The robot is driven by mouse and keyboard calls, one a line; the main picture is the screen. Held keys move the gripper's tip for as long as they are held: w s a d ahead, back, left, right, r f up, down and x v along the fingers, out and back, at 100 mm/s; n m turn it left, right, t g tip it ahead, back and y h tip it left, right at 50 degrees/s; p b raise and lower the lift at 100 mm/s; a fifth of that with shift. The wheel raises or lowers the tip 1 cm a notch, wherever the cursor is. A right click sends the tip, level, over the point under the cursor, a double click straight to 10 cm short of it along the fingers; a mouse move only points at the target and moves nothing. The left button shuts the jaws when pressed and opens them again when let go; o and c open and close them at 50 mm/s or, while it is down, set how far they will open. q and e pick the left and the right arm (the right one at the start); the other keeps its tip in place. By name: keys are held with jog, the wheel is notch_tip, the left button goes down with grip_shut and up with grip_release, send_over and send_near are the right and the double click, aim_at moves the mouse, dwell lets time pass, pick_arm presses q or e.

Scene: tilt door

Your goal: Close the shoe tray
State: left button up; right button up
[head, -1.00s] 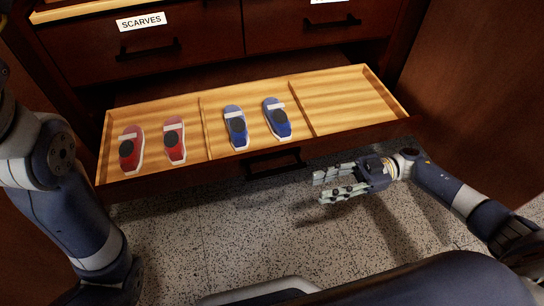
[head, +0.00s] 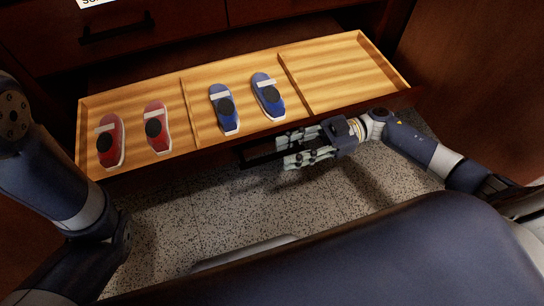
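The shoe tray (head: 340,84) is a pulled-out drawer with a light wood inside, split into three compartments. A pair of red shoes (head: 158,128) lies in the left compartment and a pair of blue shoes (head: 224,110) in the middle one. The right compartment is empty. A dark bar handle (head: 262,158) is on the tray's front, partly hidden by my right gripper (head: 282,151). That gripper points left at the handle with its fingers apart; whether it touches the handle I cannot tell. My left arm comes in at the left, but its gripper is not in view.
Closed dark drawers (head: 150,30) with bar handles sit above the tray. A dark wood side panel (head: 475,75) stands at the right. The speckled floor (head: 185,235) in front of the tray is clear.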

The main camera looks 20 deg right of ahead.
aim_at(272, 155)
jog(key=shift+a+b, duration=0.7)
jog(key=shift+a, duration=1.7)
grip_shut()
